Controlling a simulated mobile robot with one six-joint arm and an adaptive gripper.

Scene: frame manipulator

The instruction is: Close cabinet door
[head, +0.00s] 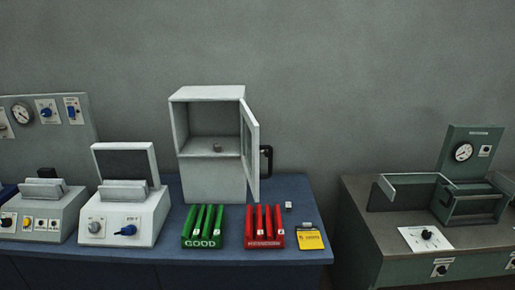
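A light grey cabinet (212,183) stands upright at the back of the blue bench, right of its middle. Its door (250,158) is hinged on the right side and stands open, swung out toward the front. A black handle (267,160) sits on the door's outer right face. The upper compartment is open to view, with a small grey object (217,147) on its shelf. My gripper is not in view.
On the blue bench (172,243), a green rack (204,227) and a red rack (264,227) stand in front of the cabinet. A yellow item (310,239) lies to the right. White machines (124,207) stand left; a green machine (472,180) stands on a separate bench right.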

